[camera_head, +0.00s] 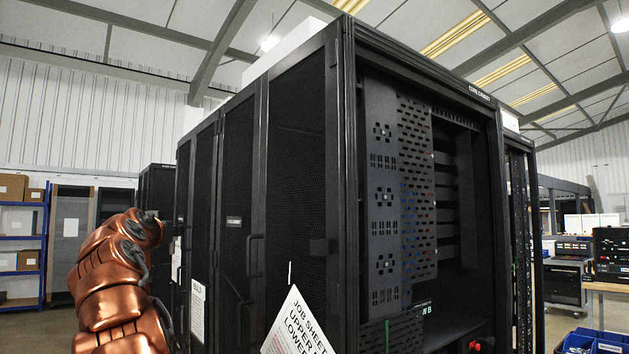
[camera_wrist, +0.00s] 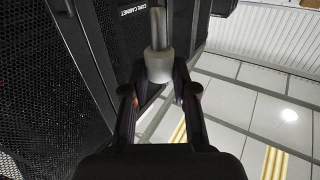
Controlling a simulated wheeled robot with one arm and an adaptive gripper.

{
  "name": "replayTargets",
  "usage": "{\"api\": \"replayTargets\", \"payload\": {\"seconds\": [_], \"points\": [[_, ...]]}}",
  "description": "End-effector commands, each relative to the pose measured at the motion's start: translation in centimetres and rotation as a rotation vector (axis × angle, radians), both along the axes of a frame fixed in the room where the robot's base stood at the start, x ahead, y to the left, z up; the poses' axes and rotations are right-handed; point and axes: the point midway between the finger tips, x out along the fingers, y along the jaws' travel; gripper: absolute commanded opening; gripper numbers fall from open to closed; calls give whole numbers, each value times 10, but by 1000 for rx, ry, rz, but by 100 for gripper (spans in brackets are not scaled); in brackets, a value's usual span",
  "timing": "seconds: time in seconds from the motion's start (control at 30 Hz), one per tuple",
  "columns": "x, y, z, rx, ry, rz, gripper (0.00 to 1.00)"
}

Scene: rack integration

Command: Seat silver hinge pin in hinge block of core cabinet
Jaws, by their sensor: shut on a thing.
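My gripper (camera_wrist: 160,82) is shut on the silver hinge pin (camera_wrist: 158,28) in the wrist view. The fingers close around a pale grey collar at the pin's near end, and the bright shaft points away from the gripper toward the top edge. The core cabinet (camera_head: 350,180) is tall and black, and its mesh side and name label also show in the wrist view (camera_wrist: 90,45). The head view does not show my gripper.
A tilted white job sheet (camera_head: 298,325) stands low in front of the cabinet. Door handles (camera_head: 254,255) project from the dark mesh side. Blue shelving (camera_head: 22,240) with boxes is at far left. A bench with equipment and a blue bin (camera_head: 595,342) is at right.

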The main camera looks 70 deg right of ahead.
Motion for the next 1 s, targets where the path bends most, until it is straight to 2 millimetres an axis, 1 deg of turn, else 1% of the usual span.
{"api": "replayTargets", "payload": {"seconds": [0.03,0.1,0.23,0.37,0.53,0.7,1.0], "points": [[-17,-10,14,-3,-9,-36,0],[-39,-22,24,0,-6,-86,0],[-66,-36,36,-1,-2,-148,0],[-87,-44,47,-3,-5,-190,0],[-105,-51,54,-2,-4,-228,0],[-114,-54,58,-2,-2,-245,0],[-137,-62,65,0,-4,-288,0]]}}
